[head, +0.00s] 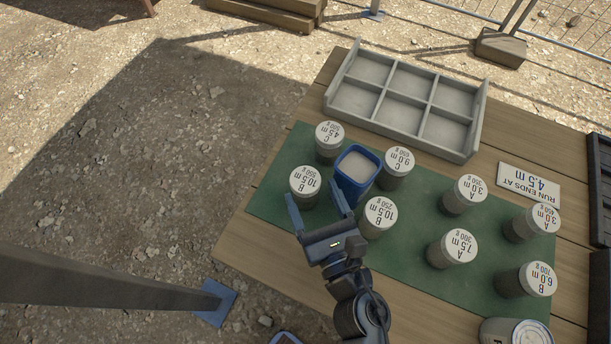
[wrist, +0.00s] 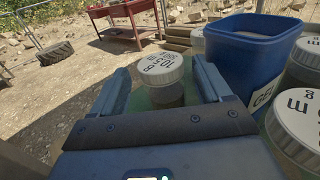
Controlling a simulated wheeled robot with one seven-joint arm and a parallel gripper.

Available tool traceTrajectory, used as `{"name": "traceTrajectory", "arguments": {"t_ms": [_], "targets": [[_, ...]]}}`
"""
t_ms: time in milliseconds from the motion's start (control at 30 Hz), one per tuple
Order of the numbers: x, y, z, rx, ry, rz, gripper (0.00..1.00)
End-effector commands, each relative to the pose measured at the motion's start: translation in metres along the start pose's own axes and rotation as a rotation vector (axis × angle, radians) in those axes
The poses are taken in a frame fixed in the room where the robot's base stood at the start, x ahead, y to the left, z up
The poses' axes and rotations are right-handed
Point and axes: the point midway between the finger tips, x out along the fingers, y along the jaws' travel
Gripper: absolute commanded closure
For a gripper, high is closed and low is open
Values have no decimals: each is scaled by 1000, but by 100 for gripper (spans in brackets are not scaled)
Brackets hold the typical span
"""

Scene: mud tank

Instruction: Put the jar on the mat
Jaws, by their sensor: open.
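Several clear jars with white, printed lids stand on the green mat (head: 412,220) on the wooden table. One jar (head: 305,187), its lid reading B, 10.5 m, 550 g, stands upright at the mat's left side. My gripper (head: 313,191) is open beside it, its fingers pointing toward it. In the wrist view that jar (wrist: 165,80) shows between the two finger ends, with nothing visibly clamped. A second jar marked 10.5 m (head: 379,217), 250 g, stands to the right of my gripper. The frames do not show which jar is meant.
A blue square tub (head: 358,175) stands close right of my gripper among the jars. A grey compartment tray (head: 426,82), its compartments empty, lies at the back. A sign reading "RUN ENDS AT 4.5 m" (head: 528,186) lies at right; a can (head: 515,332) stands at the front.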

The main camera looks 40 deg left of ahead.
Motion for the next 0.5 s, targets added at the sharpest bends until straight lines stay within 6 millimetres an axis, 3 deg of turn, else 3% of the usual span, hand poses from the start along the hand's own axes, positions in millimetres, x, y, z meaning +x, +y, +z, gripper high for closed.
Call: {"name": "traceTrajectory", "arguments": {"t_ms": [100,233,500], "targets": [[-24,0,-2,-1,1,0,23],[-43,0,-2,0,1,0,23],[-57,0,0,0,-1,1,23]]}}
